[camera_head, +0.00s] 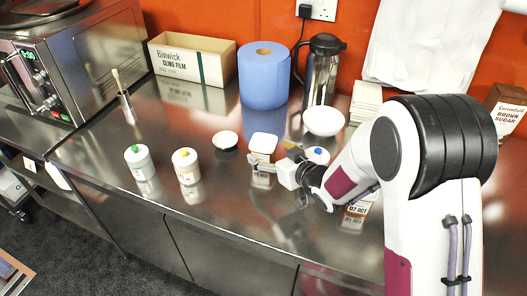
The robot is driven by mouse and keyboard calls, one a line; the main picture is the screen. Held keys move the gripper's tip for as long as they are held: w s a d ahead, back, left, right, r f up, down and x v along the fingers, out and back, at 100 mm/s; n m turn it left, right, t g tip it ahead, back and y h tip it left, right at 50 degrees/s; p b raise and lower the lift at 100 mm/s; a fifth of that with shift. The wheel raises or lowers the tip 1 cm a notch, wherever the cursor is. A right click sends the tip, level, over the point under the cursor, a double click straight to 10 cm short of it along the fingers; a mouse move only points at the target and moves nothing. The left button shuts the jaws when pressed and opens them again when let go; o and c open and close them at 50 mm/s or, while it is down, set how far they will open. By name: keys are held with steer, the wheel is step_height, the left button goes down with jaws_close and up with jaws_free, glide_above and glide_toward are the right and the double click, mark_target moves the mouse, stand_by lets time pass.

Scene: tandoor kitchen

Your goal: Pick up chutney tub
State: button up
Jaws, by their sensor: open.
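Several small white tubs stand on the steel counter (225,215). One has a green mark (138,158) and one has a yellow mark (186,165), both left of my gripper. A white squarish tub (263,143) stands just behind my gripper's fingers. Another white piece with a blue top (317,155) shows behind my wrist, partly hidden. I cannot read which one is the chutney tub.
A small bowl (225,139) and a white bowl (323,121) stand near. Behind are a blue paper roll (263,75), a steel flask (321,70) and a cling film box (190,59). The counter's front is clear.

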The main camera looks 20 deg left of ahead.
steer(key=shift+f, duration=0.4)
steer(key=shift+w+a+f, duration=0.1)
steer(key=shift+a+f, duration=0.05)
steer(key=shift+f, duration=0.1)
steer(key=shift+x, duration=2.3)
steer(key=shift+c, duration=0.2)
steer(key=shift+r, duration=0.1)
steer(key=c, duration=1.4)
steer(key=shift+c, duration=0.2)
steer(key=shift+r, duration=0.15)
steer(key=shift+r, duration=4.9)
